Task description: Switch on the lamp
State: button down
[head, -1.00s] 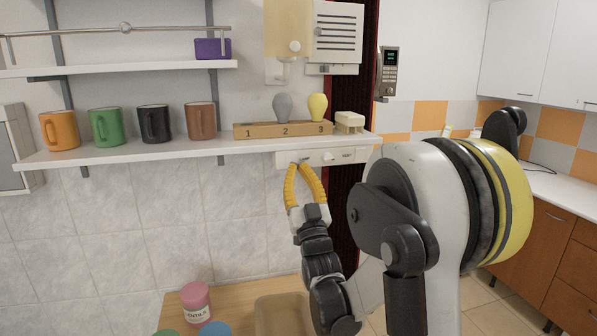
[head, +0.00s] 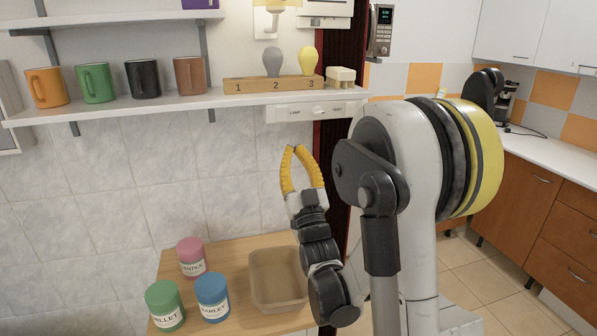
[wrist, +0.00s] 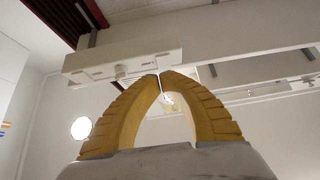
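A white switch panel (head: 304,111) is fixed under the front of the shelf, with small controls; its left one appears marked LAMP and its right one VENT. The panel also shows in the wrist view (wrist: 120,58), just beyond the fingertips. A wall lamp (head: 278,5) with a pale yellow shade is cut off by the top edge; I cannot tell whether it is lit. My gripper (head: 293,148) points up below the panel, its yellow fingers arched and their tips together. It holds nothing visible. In the wrist view the tips (wrist: 159,76) overlap the panel's lower edge; contact cannot be told.
The shelf (head: 190,104) carries several mugs, a numbered wooden holder (head: 248,86) with a grey and a yellow bulb, and a cream block (head: 341,77). Below, a wooden table (head: 234,252) holds jars and a tan tray (head: 279,306). Wall space left of my gripper is clear.

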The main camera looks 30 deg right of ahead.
jog(key=v, duration=0.4)
jog(key=shift+f, duration=0.45)
